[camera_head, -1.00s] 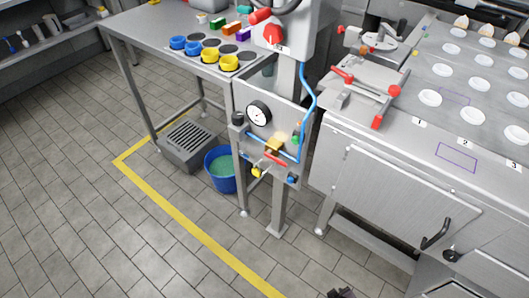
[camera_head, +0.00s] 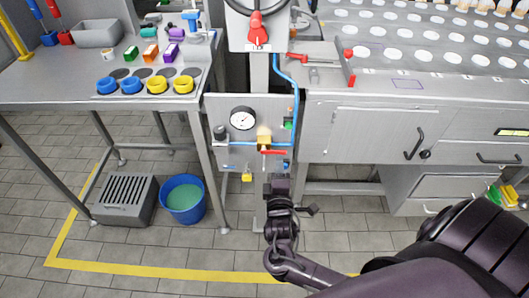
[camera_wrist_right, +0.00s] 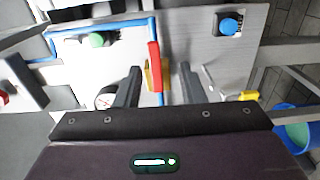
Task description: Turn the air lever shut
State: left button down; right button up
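The red air lever (camera_head: 273,152) sits on a brass-yellow valve (camera_head: 264,140) on the grey air panel (camera_head: 228,155). It lies about level, roughly along the blue pipe. My right gripper (camera_head: 280,180) is just below and in front of the panel in the head view. In the right wrist view the open fingers of the right gripper (camera_wrist_right: 158,80) stand to either side of the red lever (camera_wrist_right: 154,66), with gaps on both sides. The lever appears to be ahead of the fingertips, and no contact shows. My left gripper is not in view.
A pressure gauge (camera_head: 242,118) and a green button (camera_head: 288,125) are beside the lever. A blue hose (camera_head: 296,90) runs down the panel's right side. A blue bucket (camera_head: 183,200) and a grated box (camera_head: 125,198) stand on the floor at left. A steel cabinet (camera_head: 370,133) is at right.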

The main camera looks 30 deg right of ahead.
aim_at(273, 152)
jog(key=shift+w+r, duration=0.2)
jog(key=shift+r, duration=0.2)
jog(key=x, duration=0.7)
jog(key=shift+d+f, duration=0.1)
jog(key=shift+d, duration=0.1)
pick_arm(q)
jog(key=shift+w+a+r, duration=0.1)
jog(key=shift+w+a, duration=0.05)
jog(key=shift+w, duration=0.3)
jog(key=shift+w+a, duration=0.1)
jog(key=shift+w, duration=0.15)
pick_arm(e)
grip_shut()
